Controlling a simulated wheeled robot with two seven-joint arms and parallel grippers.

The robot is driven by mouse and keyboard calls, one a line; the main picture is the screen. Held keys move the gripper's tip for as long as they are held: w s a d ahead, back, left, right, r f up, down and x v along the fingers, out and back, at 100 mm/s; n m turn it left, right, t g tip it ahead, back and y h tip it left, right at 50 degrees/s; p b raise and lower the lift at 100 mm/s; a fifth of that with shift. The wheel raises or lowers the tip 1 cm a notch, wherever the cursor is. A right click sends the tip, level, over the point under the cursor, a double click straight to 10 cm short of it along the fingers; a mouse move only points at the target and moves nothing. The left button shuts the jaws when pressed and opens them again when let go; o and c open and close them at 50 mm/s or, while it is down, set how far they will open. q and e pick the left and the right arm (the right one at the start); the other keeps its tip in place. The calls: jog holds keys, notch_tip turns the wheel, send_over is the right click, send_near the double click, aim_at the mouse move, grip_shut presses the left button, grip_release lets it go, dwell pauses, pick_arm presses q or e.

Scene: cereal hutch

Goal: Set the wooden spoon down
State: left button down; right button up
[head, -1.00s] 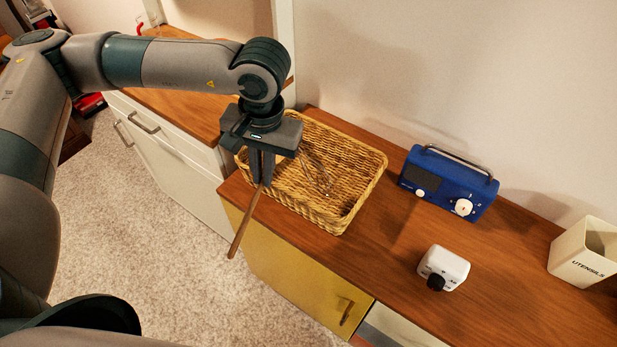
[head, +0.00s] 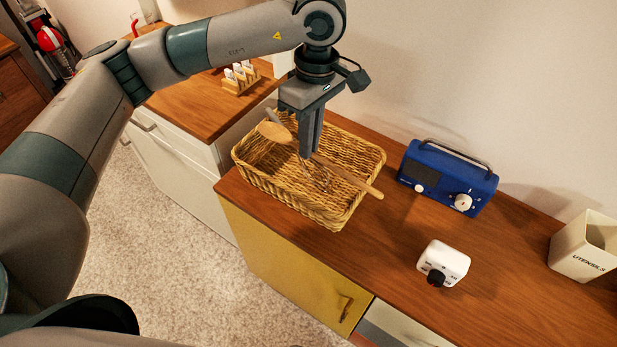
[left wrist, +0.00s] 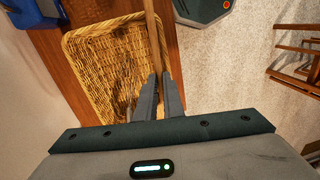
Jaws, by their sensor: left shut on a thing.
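The wooden spoon (head: 344,174) is held in my left gripper (head: 308,154), above the wicker basket (head: 345,214). Its bowl (head: 274,132) points to the back left and its handle slants to the right, with the end over the basket's right rim. In the left wrist view, the spoon (left wrist: 152,32) runs up from between the fingers (left wrist: 160,80), over the basket (left wrist: 86,82). The fingers are shut on the spoon. A wire whisk (head: 318,178) lies in the basket, partly hidden by the spoon. My right gripper is not in view.
A blue radio (head: 446,178) stands right of the basket. A white timer-like device (head: 442,262) and a cream container marked UTENSILS (head: 577,254) stand farther right on the wooden counter (head: 490,285). A small wooden rack (head: 241,80) stands on the left counter.

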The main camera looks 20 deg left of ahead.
aim_at(284, 134)
pick_arm(q)
jog(key=w+d+r+n+h, duration=0.1)
jog(key=w+d+r+n, duration=0.1)
jog(key=d+n, duration=0.3)
jog(key=shift+d+n+b, duration=0.15)
jog(key=shift+n+b, duration=0.15)
jog(key=shift+n, duration=2.1)
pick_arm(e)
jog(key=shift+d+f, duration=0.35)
pick_arm(q)
jog(key=shift+w, duration=0.1)
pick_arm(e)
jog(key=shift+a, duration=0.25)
pick_arm(q)
jog(key=a+f+p, duration=0.1)
jog(key=a+f, duration=0.1)
jog(key=a, duration=0.2)
jog(key=a+f+p, duration=0.2)
jog(key=a, duration=0.1)
jog(key=w+a+f+p, duration=0.1)
jog(key=a+f, duration=0.1)
jog(key=a, duration=0.2)
jog(key=shift+a+f+p, duration=0.3)
jog(key=shift+f, duration=0.05)
jog(key=shift+w+f, duration=0.1)
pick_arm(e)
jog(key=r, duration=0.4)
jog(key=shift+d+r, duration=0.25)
